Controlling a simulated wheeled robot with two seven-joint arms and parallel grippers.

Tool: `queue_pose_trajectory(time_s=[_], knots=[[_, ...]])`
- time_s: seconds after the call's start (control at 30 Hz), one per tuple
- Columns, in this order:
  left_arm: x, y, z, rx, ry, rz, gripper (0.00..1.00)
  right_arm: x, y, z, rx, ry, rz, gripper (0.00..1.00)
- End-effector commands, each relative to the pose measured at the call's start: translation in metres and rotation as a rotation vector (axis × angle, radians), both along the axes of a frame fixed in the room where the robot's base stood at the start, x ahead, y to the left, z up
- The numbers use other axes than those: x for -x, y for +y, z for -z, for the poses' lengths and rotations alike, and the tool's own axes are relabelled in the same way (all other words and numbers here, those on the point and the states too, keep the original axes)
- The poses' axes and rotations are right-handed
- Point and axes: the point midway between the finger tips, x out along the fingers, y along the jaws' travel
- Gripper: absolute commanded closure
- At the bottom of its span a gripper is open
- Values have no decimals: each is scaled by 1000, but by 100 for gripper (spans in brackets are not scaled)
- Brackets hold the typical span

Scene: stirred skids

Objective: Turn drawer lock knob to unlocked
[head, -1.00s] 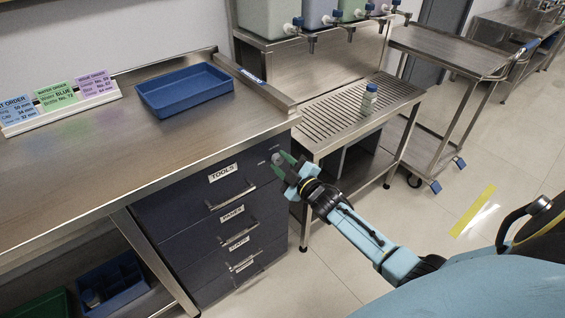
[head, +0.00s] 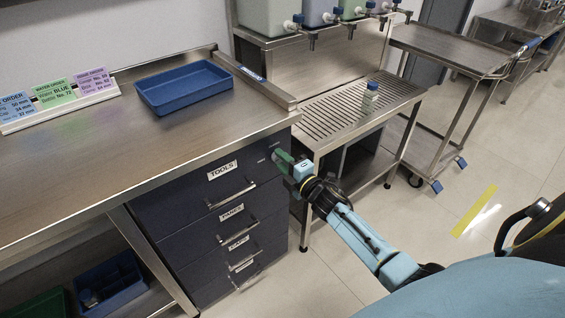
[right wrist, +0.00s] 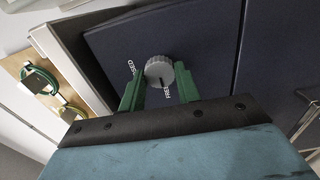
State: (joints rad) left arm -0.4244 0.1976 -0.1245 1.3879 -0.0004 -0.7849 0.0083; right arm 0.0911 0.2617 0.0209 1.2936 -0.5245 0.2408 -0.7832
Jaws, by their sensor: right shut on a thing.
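The grey round lock knob (right wrist: 158,68) sits on the dark face of the top drawer, labelled TOOLS (head: 222,170). In the right wrist view, the dark mark on the knob points toward the printed word FREE, and a second word, partly readable as CLOSED, is at the knob's left. My right gripper (right wrist: 160,76) has its green fingers on either side of the knob and is shut on it. In the head view, my right gripper (head: 282,160) is at the drawer's upper right corner and mostly hides the knob. My left gripper is not in view.
The metal worktop holds a blue tray (head: 184,88) and a stand of coloured order cards (head: 60,102). More drawers with bar handles lie below the top one. A slatted bench (head: 345,108) with a small bottle (head: 370,97) stands to the right.

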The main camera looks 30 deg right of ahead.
Motion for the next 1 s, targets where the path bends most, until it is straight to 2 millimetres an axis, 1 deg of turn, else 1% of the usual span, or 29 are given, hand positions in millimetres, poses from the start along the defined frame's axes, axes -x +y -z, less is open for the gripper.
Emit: queue_pose_trajectory(time_s=[0.27,0.57,0.6,0.73,1.0], knots=[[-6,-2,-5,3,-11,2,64,0,1,1,32,-1,-1,90],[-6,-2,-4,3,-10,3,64,0,1,1,33,-1,-2,90],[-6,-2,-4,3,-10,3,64,0,1,1,33,-1,-1,63],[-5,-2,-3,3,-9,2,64,0,1,1,32,-1,-1,46],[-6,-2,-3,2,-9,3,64,0,0,0,31,-1,0,46]])
